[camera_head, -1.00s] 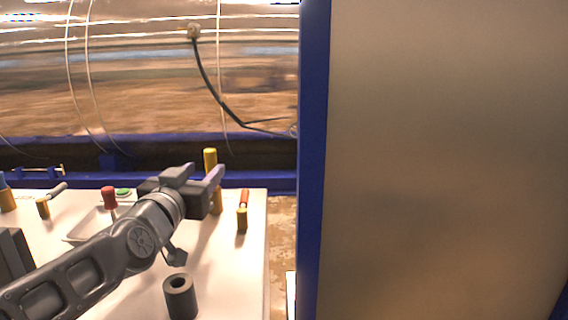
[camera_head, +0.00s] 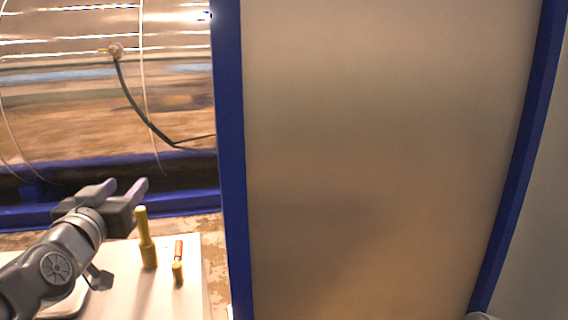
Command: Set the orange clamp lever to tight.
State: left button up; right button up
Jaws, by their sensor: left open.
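My right gripper is not in view.
A taller yellow post (camera_head: 145,238) stands between my left gripper and the lever. The white table (camera_head: 120,295) ends just right of the lever. A large blue-framed panel (camera_head: 380,160) fills the right side. A shiny chamber (camera_head: 60,110) lies behind.

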aim_at(178, 250)
jog(key=k+l, duration=0.1)
jog(key=k, duration=1.4)
